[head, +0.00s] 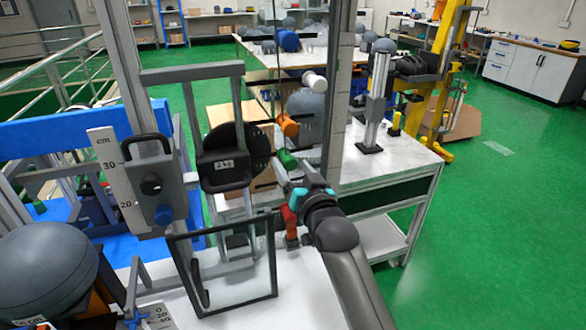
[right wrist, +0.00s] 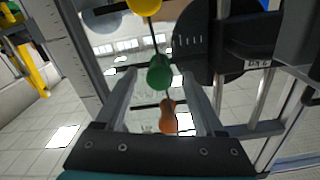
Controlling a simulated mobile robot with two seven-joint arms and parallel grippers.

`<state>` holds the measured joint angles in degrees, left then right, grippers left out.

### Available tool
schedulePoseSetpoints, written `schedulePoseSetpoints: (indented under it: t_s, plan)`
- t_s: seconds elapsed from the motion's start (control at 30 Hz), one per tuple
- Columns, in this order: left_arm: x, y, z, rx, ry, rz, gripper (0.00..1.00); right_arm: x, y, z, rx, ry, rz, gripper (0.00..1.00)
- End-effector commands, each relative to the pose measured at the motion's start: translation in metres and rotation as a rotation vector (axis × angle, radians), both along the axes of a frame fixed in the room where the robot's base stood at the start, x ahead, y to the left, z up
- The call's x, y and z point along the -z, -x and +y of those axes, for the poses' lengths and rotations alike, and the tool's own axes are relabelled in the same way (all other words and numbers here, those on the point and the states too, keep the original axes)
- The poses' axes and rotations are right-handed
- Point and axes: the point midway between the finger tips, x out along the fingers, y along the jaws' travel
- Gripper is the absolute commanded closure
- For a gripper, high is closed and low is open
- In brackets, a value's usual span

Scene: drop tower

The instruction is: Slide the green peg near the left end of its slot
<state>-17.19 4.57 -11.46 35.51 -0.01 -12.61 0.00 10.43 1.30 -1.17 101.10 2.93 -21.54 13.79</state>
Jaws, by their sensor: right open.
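The green peg (head: 287,159) sticks out from the tower in the head view, below the orange peg (head: 288,125). A dark strip, apparently its slot (head: 307,148), shows to the peg's right; its left part is hard to make out. My right gripper (head: 291,181) is open just in front of and below the green peg. In the right wrist view, which looks upside down, the green peg (right wrist: 159,72) appears between the two spread fingertips, with space on both sides. I cannot tell how deep it sits between them. My left gripper is out of view.
A white peg (head: 314,82) sits above the orange one. A yellow knob (right wrist: 145,5) shows beyond the green peg in the right wrist view. A dark 2 kg weight (head: 224,163) hangs left of the pegs. A metal upright (head: 338,100) stands close on the right.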

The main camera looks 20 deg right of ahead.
Motion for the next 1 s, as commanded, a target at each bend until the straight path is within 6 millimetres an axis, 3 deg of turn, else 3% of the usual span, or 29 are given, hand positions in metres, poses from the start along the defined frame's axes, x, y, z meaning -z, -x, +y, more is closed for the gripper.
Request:
schedulePoseSetpoints:
  t_s: [0.2,0.83,1.0]
  plan:
    - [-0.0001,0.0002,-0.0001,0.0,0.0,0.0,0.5,-0.0003,-0.0002,0.0001,0.0,0.0,-0.001,0.29]
    - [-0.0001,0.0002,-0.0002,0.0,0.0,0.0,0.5,-0.0002,0.0001,-0.0001,0.0,0.0,0.0,1.0]
    - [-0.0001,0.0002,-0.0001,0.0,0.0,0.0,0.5,-0.0002,0.0001,-0.0001,0.0,0.0,0.0,1.0]
